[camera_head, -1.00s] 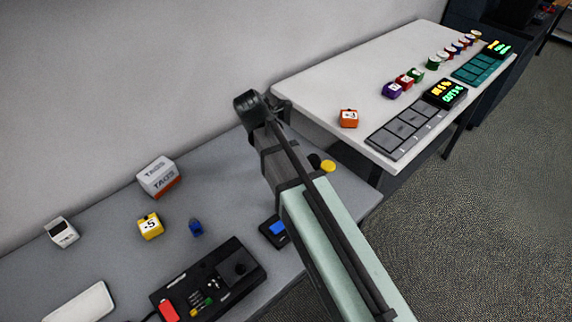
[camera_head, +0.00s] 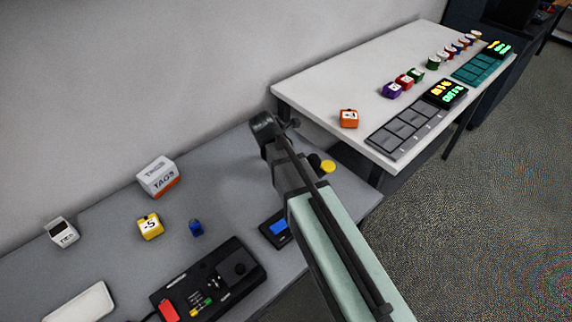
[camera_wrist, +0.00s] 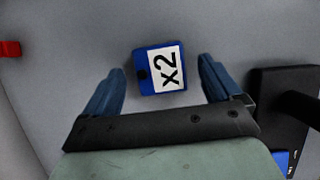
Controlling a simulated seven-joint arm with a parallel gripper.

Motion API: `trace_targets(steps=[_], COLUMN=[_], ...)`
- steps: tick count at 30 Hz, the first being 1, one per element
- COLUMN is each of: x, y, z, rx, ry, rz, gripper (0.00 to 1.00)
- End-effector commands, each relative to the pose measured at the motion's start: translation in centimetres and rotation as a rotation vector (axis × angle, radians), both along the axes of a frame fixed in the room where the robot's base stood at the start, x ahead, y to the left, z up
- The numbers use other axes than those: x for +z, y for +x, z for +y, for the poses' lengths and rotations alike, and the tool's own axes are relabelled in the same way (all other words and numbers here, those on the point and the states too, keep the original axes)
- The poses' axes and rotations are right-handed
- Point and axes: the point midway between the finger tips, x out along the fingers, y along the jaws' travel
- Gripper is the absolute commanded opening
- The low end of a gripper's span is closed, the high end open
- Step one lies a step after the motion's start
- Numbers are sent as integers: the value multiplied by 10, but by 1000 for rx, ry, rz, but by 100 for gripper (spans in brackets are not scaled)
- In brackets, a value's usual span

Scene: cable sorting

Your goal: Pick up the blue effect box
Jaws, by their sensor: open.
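The blue effect box (camera_wrist: 160,68) shows in the wrist view with a white face marked "x2" and a dark round spot on its left part. My gripper (camera_wrist: 162,76) is open, with one blue-grey finger on each side of the box. Gaps show between the box and both fingers. In the head view my arm hides the gripper. A small blue object (camera_head: 196,228) lies on the grey table there, and I cannot tell whether it is the same box.
A yellow "-5" box (camera_head: 151,227), a white TAGS box (camera_head: 158,177) and a black control panel (camera_head: 212,279) are on the grey table. A black device with a blue screen (camera_head: 276,229) lies beside my arm. A white table (camera_head: 350,80) stands behind.

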Motion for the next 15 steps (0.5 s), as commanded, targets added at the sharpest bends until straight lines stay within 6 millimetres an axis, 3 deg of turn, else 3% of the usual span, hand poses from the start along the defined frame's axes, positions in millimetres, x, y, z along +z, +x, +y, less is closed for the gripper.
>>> trace_targets(steps=[6,13,15], x=[-20,-21,-21], y=[7,7,7], z=[-6,-6,-6], rx=[0,0,0], ry=[-1,0,0], rz=[1,0,0], gripper=[92,92,87])
